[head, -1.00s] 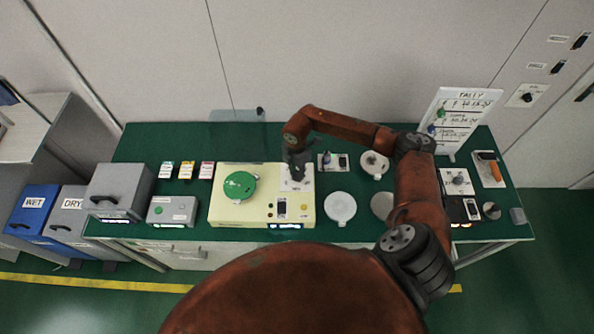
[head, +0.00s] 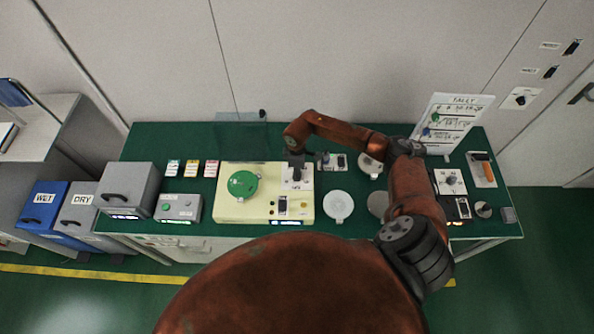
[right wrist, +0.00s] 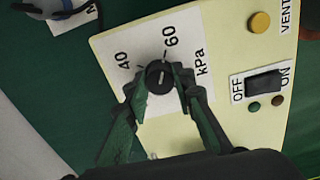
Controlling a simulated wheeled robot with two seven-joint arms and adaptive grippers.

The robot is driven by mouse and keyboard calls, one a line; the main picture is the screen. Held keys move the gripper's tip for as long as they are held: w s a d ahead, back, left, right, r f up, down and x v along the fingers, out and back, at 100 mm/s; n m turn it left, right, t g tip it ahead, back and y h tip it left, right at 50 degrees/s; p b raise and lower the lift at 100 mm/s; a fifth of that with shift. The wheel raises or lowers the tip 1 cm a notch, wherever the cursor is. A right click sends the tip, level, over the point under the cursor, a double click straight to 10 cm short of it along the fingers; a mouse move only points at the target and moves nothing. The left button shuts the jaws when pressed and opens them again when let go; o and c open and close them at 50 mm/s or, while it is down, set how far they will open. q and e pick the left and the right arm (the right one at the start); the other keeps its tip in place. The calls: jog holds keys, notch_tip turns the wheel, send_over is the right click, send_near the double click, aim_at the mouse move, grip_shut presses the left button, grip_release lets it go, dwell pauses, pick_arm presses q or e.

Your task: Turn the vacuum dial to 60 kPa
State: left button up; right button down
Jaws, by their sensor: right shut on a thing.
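The vacuum dial (right wrist: 159,72) is a round black knob with a pale pointer line, on a white plate (right wrist: 178,128) marked 40, 60 and kPa. The plate is on the cream machine (head: 234,210), and it also shows in the head view (head: 305,183). My right gripper (right wrist: 160,80) is shut on the dial, one finger on each side. The pointer line lies roughly toward the 60 side, but its exact reading is too small to tell. In the head view my right gripper (head: 297,178) hides the dial. My left gripper is not in view.
On the cream machine are a green round lid (head: 243,184), an OFF/ON rocker switch (right wrist: 263,85) and a yellow VENT button (right wrist: 260,22). White discs (head: 338,206) stand to the right. A clear panel (head: 240,133) stands behind the machine.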

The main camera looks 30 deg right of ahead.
jog(key=shift+w+d+r, duration=0.15)
jog(key=shift+d, duration=0.05)
dwell(0.4)
jog(key=c, duration=2)
grip_release()
jog(key=o, duration=0.4)
jog(key=shift+a, duration=0.1)
notch_tip(320, 180, up, 12)
jog(key=shift+f, duration=0.1)
